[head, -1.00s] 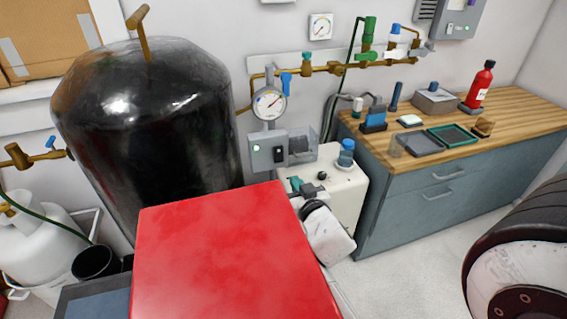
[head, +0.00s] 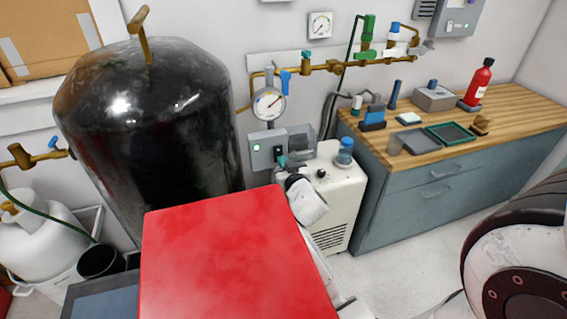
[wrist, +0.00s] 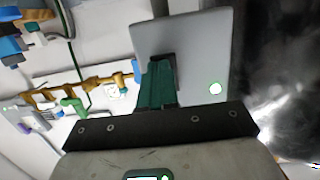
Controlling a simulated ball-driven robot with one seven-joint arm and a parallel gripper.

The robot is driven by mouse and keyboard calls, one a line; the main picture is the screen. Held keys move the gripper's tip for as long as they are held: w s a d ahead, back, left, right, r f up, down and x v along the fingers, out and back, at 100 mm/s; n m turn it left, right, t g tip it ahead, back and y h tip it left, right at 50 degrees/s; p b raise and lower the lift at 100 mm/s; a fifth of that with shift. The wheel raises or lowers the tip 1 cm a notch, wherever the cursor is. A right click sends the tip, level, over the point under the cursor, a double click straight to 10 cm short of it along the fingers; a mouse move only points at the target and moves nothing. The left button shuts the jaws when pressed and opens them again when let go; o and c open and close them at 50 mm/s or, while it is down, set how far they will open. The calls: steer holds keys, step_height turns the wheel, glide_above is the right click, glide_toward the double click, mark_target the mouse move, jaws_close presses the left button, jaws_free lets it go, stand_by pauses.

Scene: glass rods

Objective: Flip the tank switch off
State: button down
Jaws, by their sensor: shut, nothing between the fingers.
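The tank switch box (head: 263,151) is a grey box on the wall under a round gauge, beside the black tank. It carries a pale green light (head: 257,148) and a black switch (head: 279,151). My gripper (head: 282,161) is shut and empty, with its teal fingertips at the lower part of the switch. In the wrist view the shut fingers (wrist: 161,82) lie over the grey box face (wrist: 196,40) and hide most of the black switch. I cannot tell whether the fingers touch the switch.
The black tank (head: 150,120) stands close left of the box. The gauge (head: 269,104) and brass pipes (head: 330,67) are above. A cream machine (head: 338,195) with a blue-capped jar (head: 345,152) is below right. A wooden-topped bench (head: 480,135) is farther right.

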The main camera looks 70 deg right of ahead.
steer(key=b, duration=0.2)
steer(key=f+b, duration=0.1)
steer(key=b, duration=0.2)
steer(key=shift+w+d+t+h, duration=0.2)
steer(key=shift+t+h, duration=0.1)
steer(key=shift+h, duration=0.1)
steer(key=shift+b, duration=0.75)
steer(key=shift+r+p, duration=0.35)
steer(key=shift+r, duration=0.1)
steer(key=b+v, duration=0.2)
steer(key=v, duration=0.9)
steer(key=shift+f, duration=0.25)
